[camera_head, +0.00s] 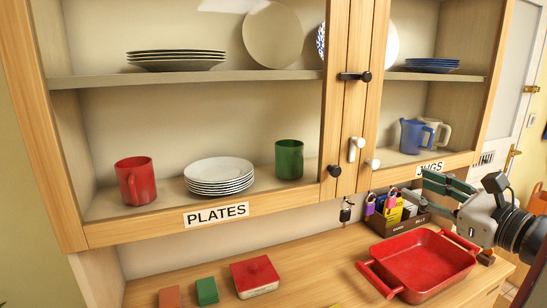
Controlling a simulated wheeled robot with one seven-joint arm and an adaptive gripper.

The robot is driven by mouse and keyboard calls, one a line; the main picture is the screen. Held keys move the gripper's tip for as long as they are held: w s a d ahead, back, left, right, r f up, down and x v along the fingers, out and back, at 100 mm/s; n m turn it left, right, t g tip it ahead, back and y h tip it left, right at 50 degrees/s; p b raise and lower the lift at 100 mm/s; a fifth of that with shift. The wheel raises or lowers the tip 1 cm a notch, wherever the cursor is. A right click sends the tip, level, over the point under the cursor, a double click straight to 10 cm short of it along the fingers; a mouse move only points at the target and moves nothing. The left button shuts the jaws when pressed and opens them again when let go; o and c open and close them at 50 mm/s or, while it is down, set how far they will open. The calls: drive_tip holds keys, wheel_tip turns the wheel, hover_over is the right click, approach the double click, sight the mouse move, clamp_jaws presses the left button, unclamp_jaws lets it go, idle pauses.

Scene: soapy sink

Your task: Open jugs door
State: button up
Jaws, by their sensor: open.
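The jugs door is the right door of the wall cupboard, with a label reading JUGS (430,170) on its bottom rail. It appears closed against the plates door. A white round knob (373,163) sits at its lower left. A white latch (356,148) and a black latch (355,77) sit where the two doors meet. A blue jug (412,137) and a cream jug (441,135) stand on the lower shelf behind it. My gripper (446,194) has green fingers, is open and empty, and is below the JUGS label, apart from the knob.
The plates door, with a PLATES label (217,214) and black knob (334,170), is at left. On the counter are a red baking dish (425,264), a red box (254,274) and a brown box (400,221) with padlocks. Another door (510,85) is at far right.

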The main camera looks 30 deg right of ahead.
sight(376, 164)
drive_tip(key=shift+h, duration=0.3)
drive_tip(key=w, duration=0.4)
drive_tip(key=w+d, duration=0.1)
drive_tip(key=w, duration=0.8)
drive_tip(key=shift+w+d+r, duration=0.1)
drive_tip(key=shift+w+d, duration=0.1)
drive_tip(key=shift+d, duration=0.05)
clamp_jaws()
